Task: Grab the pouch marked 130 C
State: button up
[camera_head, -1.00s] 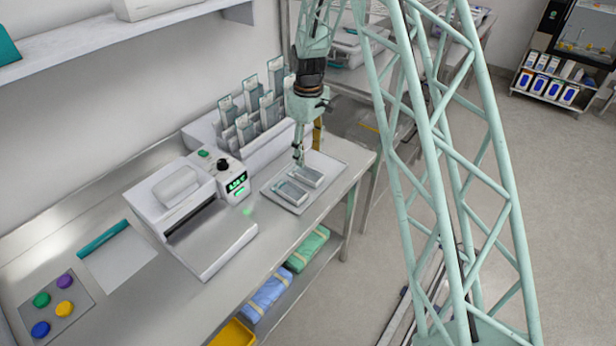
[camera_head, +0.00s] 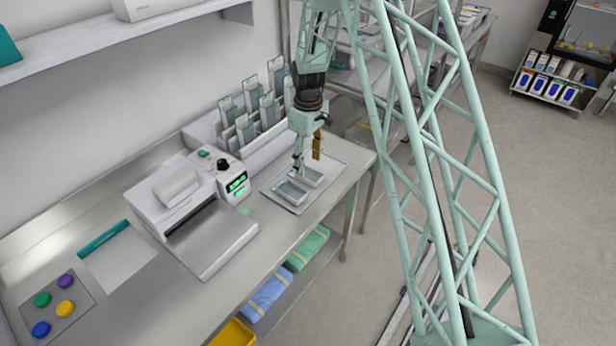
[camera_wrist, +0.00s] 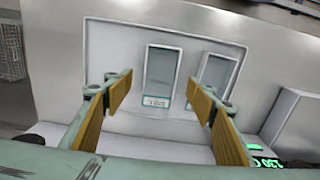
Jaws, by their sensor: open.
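Two grey rectangular pouches lie side by side on a pale tray (camera_head: 334,166) on the steel bench. In the wrist view, one pouch (camera_wrist: 162,68) is near the middle and the other pouch (camera_wrist: 215,71) is right of it. Each has a small label at its near end. The middle label (camera_wrist: 157,101) is too small to read surely; the other label is partly hidden by a finger. My gripper (camera_head: 307,160) is open and empty above the tray. In the wrist view its yellow-padded fingers (camera_wrist: 160,92) spread either side of the middle pouch's near end.
A white sealing device (camera_head: 208,215) with a green-lit display (camera_head: 238,185) stands left of the tray. A rack of several upright pouches (camera_head: 250,108) is behind. Coloured discs (camera_head: 54,305) lie at the bench's far left. The bench's front edge is close to the tray.

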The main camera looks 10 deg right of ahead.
aim_at(308, 173)
jog(key=shift+f, duration=2.45)
jog(key=shift+c, duration=0.4)
jog(key=c, duration=0.7)
jog(key=shift+o, duration=0.2)
